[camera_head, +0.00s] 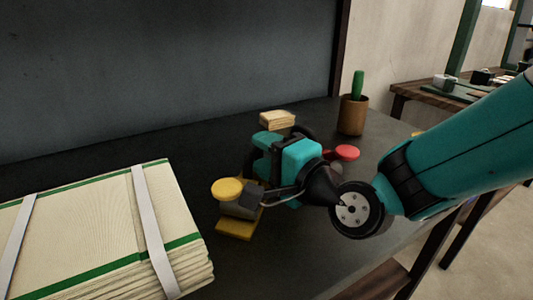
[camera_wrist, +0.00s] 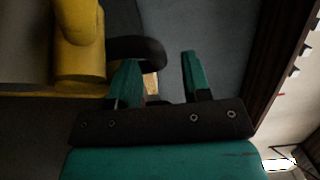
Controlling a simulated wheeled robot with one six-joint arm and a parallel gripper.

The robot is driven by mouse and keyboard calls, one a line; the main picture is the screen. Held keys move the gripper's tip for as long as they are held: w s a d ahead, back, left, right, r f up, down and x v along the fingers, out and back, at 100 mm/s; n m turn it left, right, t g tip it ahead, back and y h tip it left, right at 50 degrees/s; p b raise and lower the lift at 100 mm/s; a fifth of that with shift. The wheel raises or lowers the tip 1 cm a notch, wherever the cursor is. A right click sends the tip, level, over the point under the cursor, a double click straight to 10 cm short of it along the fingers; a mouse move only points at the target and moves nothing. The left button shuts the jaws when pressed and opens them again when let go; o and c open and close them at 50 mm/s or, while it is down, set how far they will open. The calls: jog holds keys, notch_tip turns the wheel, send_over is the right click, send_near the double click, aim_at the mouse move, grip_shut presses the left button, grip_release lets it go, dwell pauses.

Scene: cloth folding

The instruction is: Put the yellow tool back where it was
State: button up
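The yellow tool (camera_head: 227,189) has a round yellow knob over a dark body. It stands upright on the dark table by a flat yellow base piece (camera_head: 236,229). A large yellow form, which looks like part of this tool, shows at upper left in the wrist view (camera_wrist: 80,45). My gripper (camera_head: 264,152) is just right of and behind the knob, and my wrist hides part of the area. In the wrist view its two green fingers (camera_wrist: 160,75) stand apart with nothing gripped between them. The yellow form lies outside the left finger.
A strapped stack of cream cloths with green bands (camera_head: 100,230) fills the left. A small pale block (camera_head: 277,119) lies behind my gripper. A red-topped tool (camera_head: 347,152) and a brown cup (camera_head: 352,117) with a green-handled item stand at right. A dark panel (camera_head: 160,70) rises behind.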

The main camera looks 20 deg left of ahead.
jog(key=shift+r, duration=0.1)
jog(key=b+v, duration=0.5)
jog(key=v, duration=0.6)
jog(key=shift+d, duration=0.15)
jog(key=shift+s+d, duration=0.25)
jog(key=shift+d, duration=0.05)
